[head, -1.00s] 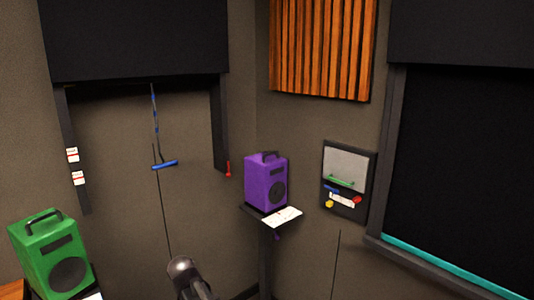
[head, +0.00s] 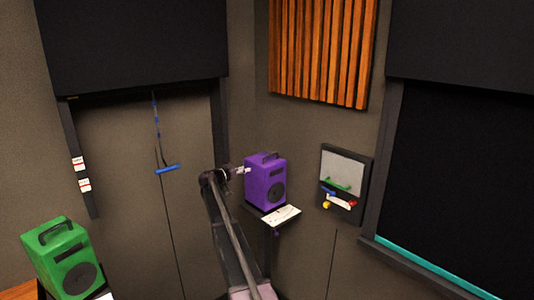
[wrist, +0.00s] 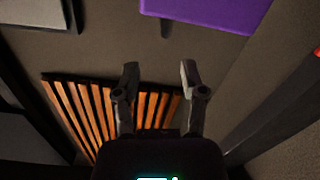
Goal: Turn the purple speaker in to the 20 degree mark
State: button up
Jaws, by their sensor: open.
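The purple speaker (head: 264,183) stands upright on a small dark stand (head: 258,212) in the corner, its handle on top and its round driver facing right and toward me. A white card (head: 282,215) with faint markings lies at the stand's front; I cannot read its marks. My gripper (head: 243,170) is just left of the speaker, near its upper left side; I cannot tell in the head view whether it touches. In the wrist view my gripper (wrist: 158,75) is open with nothing between the fingers. The purple speaker (wrist: 205,12) shows at the top, beyond the fingertips.
A green speaker (head: 64,260) stands at the lower left. A wall panel (head: 342,184) with coloured handles is right of the purple speaker. A slatted wooden panel (head: 318,50) hangs above. A blue pull handle (head: 167,169) hangs on the left.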

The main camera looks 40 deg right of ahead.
aim_at(267, 156)
jog(key=shift+w+d+r+h, duration=0.4)
jog(key=shift+w+d+r, duration=0.35)
jog(key=shift+d+r, duration=0.1)
jog(key=shift+d, duration=0.1)
jog(key=d, duration=0.4)
jog(key=w+d, duration=0.1)
jog(key=d, duration=0.8)
jog(key=shift+w+d, duration=0.15)
jog(key=shift+d, duration=0.1)
grip_shut()
